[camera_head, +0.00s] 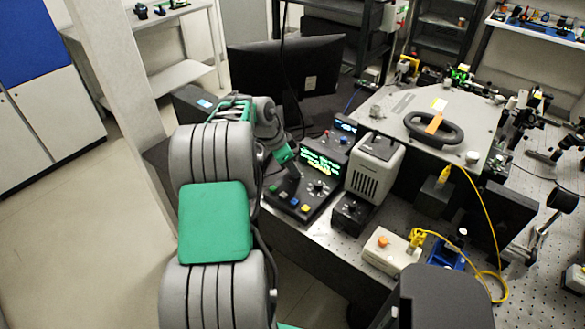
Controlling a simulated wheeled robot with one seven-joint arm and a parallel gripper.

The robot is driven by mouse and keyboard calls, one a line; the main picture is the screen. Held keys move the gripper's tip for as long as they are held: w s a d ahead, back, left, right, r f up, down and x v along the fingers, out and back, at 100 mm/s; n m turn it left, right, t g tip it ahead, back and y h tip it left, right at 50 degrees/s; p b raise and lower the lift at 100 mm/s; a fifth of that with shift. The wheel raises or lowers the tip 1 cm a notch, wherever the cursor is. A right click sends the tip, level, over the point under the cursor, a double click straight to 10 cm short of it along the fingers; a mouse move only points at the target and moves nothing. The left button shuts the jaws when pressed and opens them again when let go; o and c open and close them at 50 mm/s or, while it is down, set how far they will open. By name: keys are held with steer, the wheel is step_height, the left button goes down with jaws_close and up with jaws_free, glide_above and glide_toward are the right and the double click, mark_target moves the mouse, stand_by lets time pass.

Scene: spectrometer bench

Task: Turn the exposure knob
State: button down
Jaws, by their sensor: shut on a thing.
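A dark control box (294,207) with a lit green-text display (322,167) stands at the near left edge of the bench. Its sloped front carries a round knob (318,187) and several coloured buttons. My gripper (295,174) reaches down to the left part of this panel, just left of the display. Its fingers are small and dark in this view, and they are shut on a small knob that they mostly hide. The labels are too small to read, but the held knob appears to be the exposure knob.
A grey vented box (374,169) stands right of the control box, with a small black knobbed unit (351,213) in front. A black monitor (287,73) stands behind. A yellow cable (487,222) loops over the perforated bench at right.

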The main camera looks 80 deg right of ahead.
steer(key=shift+s+a+f+n+h+b, duration=0.15)
steer(key=shift+n+h+b, duration=0.15)
steer(key=shift+n+b, duration=0.8)
steer(key=shift+n+t+h+b, duration=0.3)
steer(key=shift+n+t+b, duration=0.3)
steer(key=shift+n+b, duration=0.5)
steer(key=shift+s+n+t+h+b, duration=0.15)
steer(key=shift+n+t+b, duration=0.4)
steer(key=shift+n, duration=0.55)
steer(key=shift+n+t+h+b, duration=0.15)
steer(key=shift+n+t+b, duration=0.1)
steer(key=shift+n+b, duration=0.7)
steer(key=shift+r+n, duration=0.2)
steer(key=shift+n, duration=0.05)
steer(key=c, duration=1.3)
jaws_free()
